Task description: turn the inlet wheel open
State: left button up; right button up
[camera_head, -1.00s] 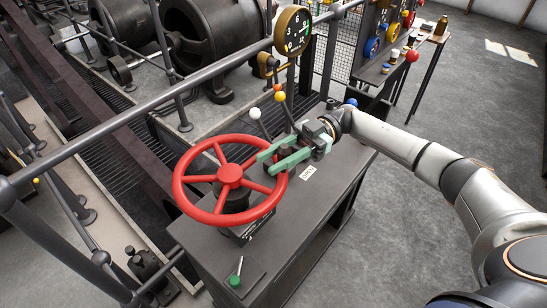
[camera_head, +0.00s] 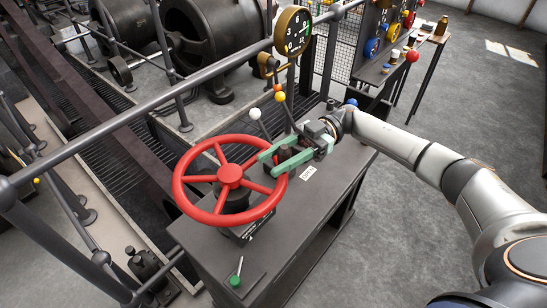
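The red inlet wheel (camera_head: 230,176) with several spokes stands on a dark hub on the dark bench (camera_head: 290,225). My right gripper (camera_head: 272,163) comes in from the right. Its two green fingers are apart, one above the other in the picture, with their tips at the wheel's right rim. The rim shows close to the tips, and I cannot tell whether they touch it. My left gripper is not in view. A round black gauge (camera_head: 293,32) with a brass rim stands behind the wheel.
Levers with white (camera_head: 255,114), yellow (camera_head: 280,97) and blue (camera_head: 352,102) knobs stand behind the gripper. A grey railing (camera_head: 150,109) runs behind. Open floor lies at the right.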

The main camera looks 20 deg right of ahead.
jog(key=shift+o, duration=1.4)
jog(key=shift+s+d, duration=0.15)
jog(key=shift+d, duration=0.25)
jog(key=shift+o, duration=0.6)
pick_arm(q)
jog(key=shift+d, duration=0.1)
pick_arm(e)
jog(key=shift+a, duration=0.2)
jog(key=b+v, duration=0.6)
jog(key=v, duration=0.6)
jog(key=shift+d, duration=0.2)
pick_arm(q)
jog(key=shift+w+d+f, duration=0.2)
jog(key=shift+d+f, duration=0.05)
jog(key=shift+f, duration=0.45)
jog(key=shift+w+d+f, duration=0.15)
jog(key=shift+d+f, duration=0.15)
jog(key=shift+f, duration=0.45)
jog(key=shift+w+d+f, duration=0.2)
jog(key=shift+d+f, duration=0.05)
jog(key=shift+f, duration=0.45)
pick_arm(e)
jog(key=shift+d, duration=0.1)
jog(key=shift+c, duration=0.3)
